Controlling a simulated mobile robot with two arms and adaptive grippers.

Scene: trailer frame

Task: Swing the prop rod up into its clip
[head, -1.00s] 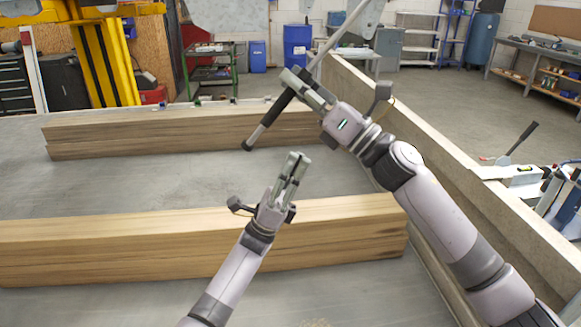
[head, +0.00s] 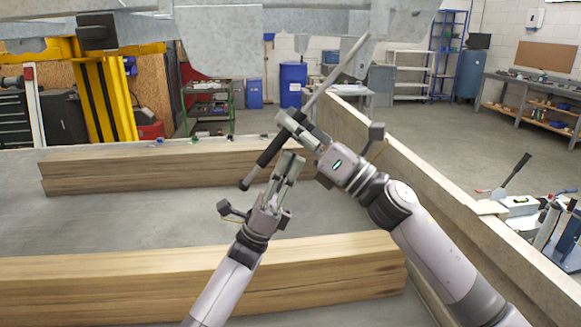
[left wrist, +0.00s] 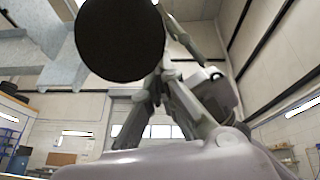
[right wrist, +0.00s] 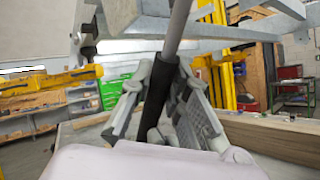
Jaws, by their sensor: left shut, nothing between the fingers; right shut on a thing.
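The prop rod is a grey rod (head: 337,72) with a black grip (head: 262,165) at its lower end; it slants up to the right. My right gripper (head: 288,123) is shut around the grip's upper part; the right wrist view shows the grip (right wrist: 155,98) between both fingers. My left gripper (head: 291,160) is shut and empty just right of the grip's lower part; whether they touch I cannot tell. In the left wrist view a round black end face (left wrist: 122,38), apparently the grip's, is very close and hides part of the fingers. I cannot make out the clip.
Galvanised metal parts (head: 215,38) hang across the top of the head view. Stacked timbers lie in front (head: 200,285) and behind (head: 140,165) on the grey bed. A long side board (head: 400,170) runs beside my right arm. The bed between the timbers is clear.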

